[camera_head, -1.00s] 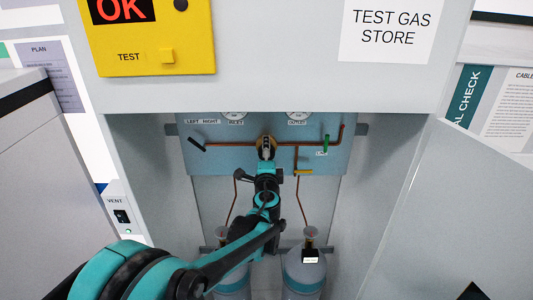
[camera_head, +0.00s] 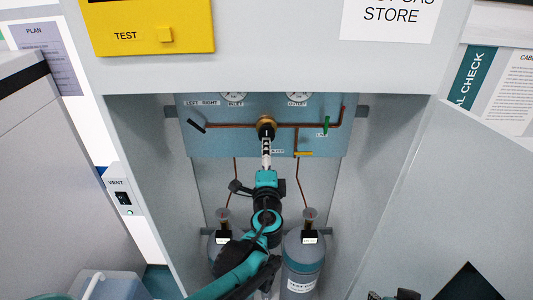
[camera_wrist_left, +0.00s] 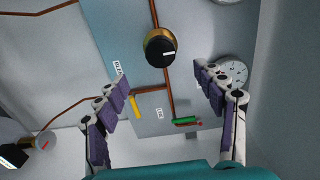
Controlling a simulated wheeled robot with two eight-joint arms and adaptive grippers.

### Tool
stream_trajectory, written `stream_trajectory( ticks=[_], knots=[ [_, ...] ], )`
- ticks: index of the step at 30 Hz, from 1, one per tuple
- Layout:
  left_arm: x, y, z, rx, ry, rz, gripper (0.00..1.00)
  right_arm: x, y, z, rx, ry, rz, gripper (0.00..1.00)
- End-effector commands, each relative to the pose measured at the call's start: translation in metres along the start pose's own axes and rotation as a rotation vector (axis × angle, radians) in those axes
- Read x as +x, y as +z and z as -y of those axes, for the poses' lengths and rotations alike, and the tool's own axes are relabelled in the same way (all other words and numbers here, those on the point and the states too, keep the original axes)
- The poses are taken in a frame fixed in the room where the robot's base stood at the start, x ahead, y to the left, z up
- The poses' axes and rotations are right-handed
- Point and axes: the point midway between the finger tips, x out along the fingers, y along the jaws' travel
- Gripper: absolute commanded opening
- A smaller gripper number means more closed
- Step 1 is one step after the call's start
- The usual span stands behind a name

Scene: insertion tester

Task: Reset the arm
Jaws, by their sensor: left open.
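A black round knob on a brass body (camera_head: 266,126) sits at the middle of the copper pipe on the blue panel (camera_head: 225,143). It also shows in the left wrist view (camera_wrist_left: 160,46), ahead of the fingers. My left gripper (camera_head: 266,142) is just in front of and below the knob in the head view. In the left wrist view my left gripper (camera_wrist_left: 160,73) has its fingers spread wide with nothing between them, apart from the knob. Dark parts at the bottom edge (camera_head: 405,295) look like the tip of my right gripper, mostly cut off.
A black lever (camera_head: 196,126), a green lever (camera_head: 326,125) and a yellow handle (camera_head: 304,154) are on the panel's pipes. Two grey cylinders stand below; the right one (camera_head: 303,262) is clearer. Cabinet walls close in on both sides. A vent switch (camera_head: 123,198) is at left.

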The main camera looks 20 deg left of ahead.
Motion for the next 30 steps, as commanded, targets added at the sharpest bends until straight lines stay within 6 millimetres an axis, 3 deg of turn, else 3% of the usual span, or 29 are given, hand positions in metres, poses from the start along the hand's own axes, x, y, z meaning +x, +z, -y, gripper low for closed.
stream_trajectory(
  ticks=[7, 11, 14, 15, 19, 21, 24, 27, 30],
  knots=[
    [-0.001, 0.005, -0.004, -0.019, 0.01, 0.01, 0.69, 0.003, 0.002, 0.0, 0.0, 0.0, 0.0, 0.4],
    [-0.015, 0.034, -0.037, -0.155, 0.082, 0.08, 0.69, 0.023, 0.017, 0.0, 0.0, 0.0, 0.0, 0.4],
    [-0.042, 0.071, -0.089, -0.356, 0.198, 0.181, 0.69, 0.049, 0.035, 0.0, 0.0, 0.0, 0.0, 0.4],
    [-0.057, 0.084, -0.115, -0.449, 0.256, 0.227, 0.69, 0.061, 0.044, 0.0, 0.0, 0.0, 0.0, 0.4],
    [-0.115, 0.108, -0.202, -0.75, 0.463, 0.365, 0.69, 0.095, 0.068, 0.0, 0.0, 0.0, 0.0, 0.4],
    [-0.146, 0.108, -0.242, -0.894, 0.572, 0.421, 0.69, 0.11, 0.079, 0.0, 0.0, 0.0, 0.0, 0.4],
    [-0.187, 0.1, -0.288, -1.065, 0.713, 0.48, 0.69, 0.127, 0.091, 0.0, 0.0, 0.0, 0.0, 0.4],
    [-0.217, 0.088, -0.315, -1.187, 0.82, 0.513, 0.69, 0.138, 0.099, 0.0, 0.0, 0.0, 0.0, 0.4],
    [-0.235, 0.078, -0.328, -1.259, 0.887, 0.527, 0.69, 0.143, 0.102, 0.0, 0.0, 0.0, 0.0, 0.4]
  ],
)
